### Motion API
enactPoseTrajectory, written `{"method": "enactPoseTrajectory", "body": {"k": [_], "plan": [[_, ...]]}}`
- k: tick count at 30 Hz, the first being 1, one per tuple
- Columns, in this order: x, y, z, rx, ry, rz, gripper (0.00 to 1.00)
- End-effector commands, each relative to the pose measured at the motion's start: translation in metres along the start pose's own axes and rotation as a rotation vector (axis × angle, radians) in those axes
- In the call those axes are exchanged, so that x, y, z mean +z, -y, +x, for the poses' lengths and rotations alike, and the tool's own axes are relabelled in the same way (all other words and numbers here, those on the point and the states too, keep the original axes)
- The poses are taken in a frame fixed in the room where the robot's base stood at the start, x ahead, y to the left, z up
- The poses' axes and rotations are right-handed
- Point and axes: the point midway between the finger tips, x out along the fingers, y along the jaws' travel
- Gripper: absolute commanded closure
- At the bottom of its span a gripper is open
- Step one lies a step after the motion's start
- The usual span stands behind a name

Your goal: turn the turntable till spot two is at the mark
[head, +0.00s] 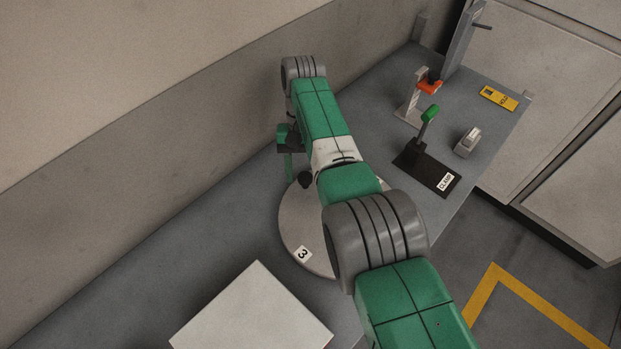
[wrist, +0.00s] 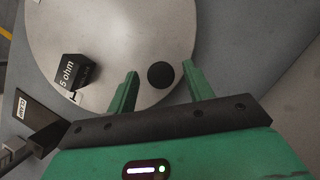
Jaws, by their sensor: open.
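The round light-grey turntable (head: 292,222) lies on the bench, partly hidden under my arm in the head view. A label with a 3 (head: 303,254) sits at its near edge. A black knob (head: 305,180) stands near its far-left rim; it also shows in the wrist view (wrist: 161,75). My gripper (wrist: 160,72) is open, with one green finger on each side of the knob; I cannot tell whether they touch it. A black block marked "5 ohm" (wrist: 72,72) stands on the turntable. I cannot make out spot two's label or the mark.
A black clamp base (head: 427,168) with a green-handled lever (head: 430,113) stands right of the turntable. Beyond are a stand with an orange part (head: 429,87), a grey block (head: 467,142) and a yellow card (head: 499,98). A white plate (head: 252,312) lies at the front.

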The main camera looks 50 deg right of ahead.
Motion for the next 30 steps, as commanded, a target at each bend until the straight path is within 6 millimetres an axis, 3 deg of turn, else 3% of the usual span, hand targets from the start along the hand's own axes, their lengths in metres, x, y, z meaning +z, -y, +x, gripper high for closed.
{"method": "enactPoseTrajectory", "body": {"k": [5, 17, 30], "plan": [[0.018, 0.000, -0.043, -0.001, -0.001, 0.000, 0.48], [0.053, -0.009, -0.028, 0.000, 0.002, 0.000, 0.48], [0.137, -0.031, 0.000, 0.000, 0.002, 0.001, 0.48]]}}
